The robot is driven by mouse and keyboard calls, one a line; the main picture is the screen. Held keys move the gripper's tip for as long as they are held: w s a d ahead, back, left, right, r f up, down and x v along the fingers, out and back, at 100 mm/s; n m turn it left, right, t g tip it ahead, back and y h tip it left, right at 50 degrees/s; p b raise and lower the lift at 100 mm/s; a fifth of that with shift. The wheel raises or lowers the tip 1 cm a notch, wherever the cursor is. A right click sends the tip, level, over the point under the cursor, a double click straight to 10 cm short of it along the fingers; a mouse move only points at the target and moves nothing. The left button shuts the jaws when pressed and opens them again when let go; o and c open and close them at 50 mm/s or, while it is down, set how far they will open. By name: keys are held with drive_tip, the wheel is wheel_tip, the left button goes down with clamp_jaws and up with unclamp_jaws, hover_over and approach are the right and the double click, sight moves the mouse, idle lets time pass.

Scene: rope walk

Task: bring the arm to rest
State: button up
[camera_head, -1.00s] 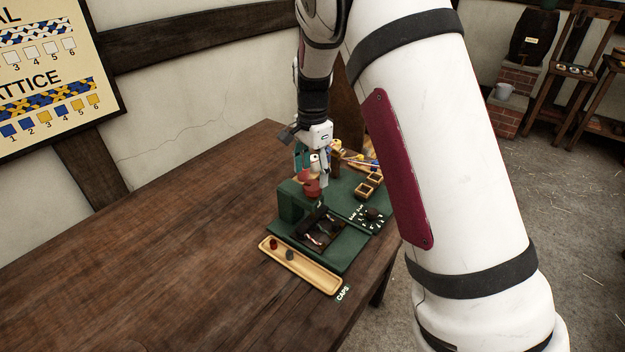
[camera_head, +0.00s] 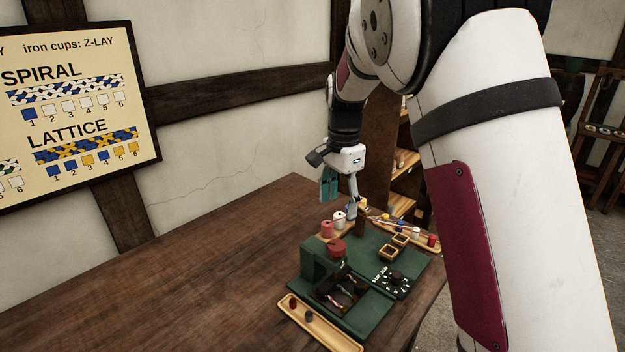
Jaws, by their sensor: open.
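My gripper (camera_head: 341,192) hangs from my raised arm above the far part of the wooden table (camera_head: 200,270). Its fingers point down and are apart, with nothing between them. It is above and behind the green machine (camera_head: 318,258) with the red knob-like top (camera_head: 336,248), and looks clear of it. My large white arm link fills the right side of the view and hides part of the table's right side.
A tray of caps (camera_head: 318,325) lies at the front. Red and white spools (camera_head: 327,229) stand behind the machine. A shelf (camera_head: 404,160) stands behind. The table's left side is clear.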

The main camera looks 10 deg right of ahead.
drive_tip(key=s+r+n+t+y, duration=0.1)
drive_tip(key=s+r+n, duration=0.2)
drive_tip(key=s+r, duration=0.5)
drive_tip(key=s+r+n+t+h, duration=0.1)
drive_tip(key=s+n+t, duration=0.3)
drive_tip(key=s+n, duration=0.6)
drive_tip(key=s, duration=1.4)
drive_tip(key=shift+s+d+n, duration=0.25)
drive_tip(key=shift+s+n, duration=0.05)
drive_tip(key=shift+n, duration=0.1)
drive_tip(key=shift+r, duration=0.15)
